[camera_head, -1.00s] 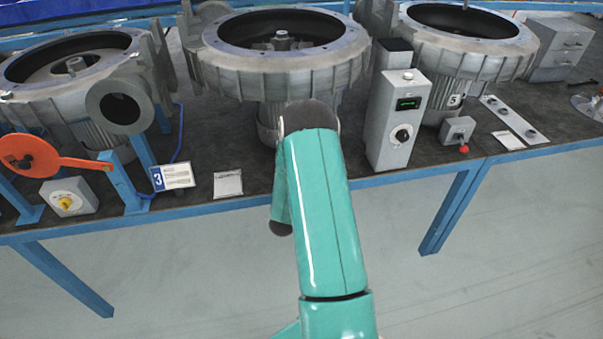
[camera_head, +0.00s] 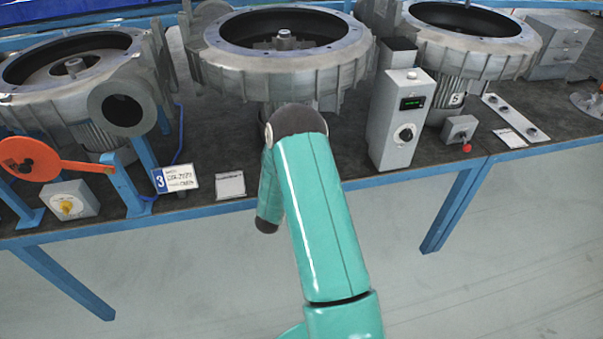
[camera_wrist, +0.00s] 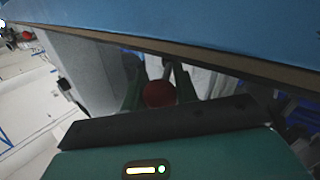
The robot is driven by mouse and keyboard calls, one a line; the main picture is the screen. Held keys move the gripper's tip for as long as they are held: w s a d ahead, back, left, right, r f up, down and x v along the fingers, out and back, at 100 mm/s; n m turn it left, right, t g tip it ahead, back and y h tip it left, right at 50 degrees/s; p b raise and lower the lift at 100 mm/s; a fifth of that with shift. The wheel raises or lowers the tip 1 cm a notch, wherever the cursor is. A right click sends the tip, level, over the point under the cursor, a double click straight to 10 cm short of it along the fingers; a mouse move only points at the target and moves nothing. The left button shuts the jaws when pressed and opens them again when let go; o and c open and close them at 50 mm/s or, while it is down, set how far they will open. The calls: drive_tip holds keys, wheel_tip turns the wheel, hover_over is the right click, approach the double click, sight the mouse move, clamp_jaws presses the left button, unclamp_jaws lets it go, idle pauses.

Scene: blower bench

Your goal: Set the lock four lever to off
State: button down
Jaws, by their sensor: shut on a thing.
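In the wrist view, my gripper (camera_wrist: 157,76) has its two dark green fingers closed on a red knob (camera_wrist: 158,95), which looks like the end of a lever. The knob sits between the fingers, close under the blue bench edge (camera_wrist: 200,35). The rest of the lever and its off mark are hidden or too dark to read. In the head view, my teal arm covers the spot in front of the middle blower (camera_head: 290,60), so my gripper and the lever do not show there.
A grey control box with a dial (camera_head: 401,120) stands right of my arm. Further right is a small box with a red knob (camera_head: 466,148). At left are an orange lever (camera_head: 45,158), a yellow-knob switch box (camera_head: 69,201) and a number 3 card (camera_head: 176,179). The floor in front is clear.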

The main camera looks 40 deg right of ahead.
drive_tip(key=shift+w+r, duration=0.1)
drive_tip(key=shift+w, duration=0.05)
drive_tip(key=c, duration=1.1)
unclamp_jaws()
drive_tip(key=shift+a, duration=0.15)
drive_tip(key=v, duration=1.3)
drive_tip(key=shift+s+a, duration=0.25)
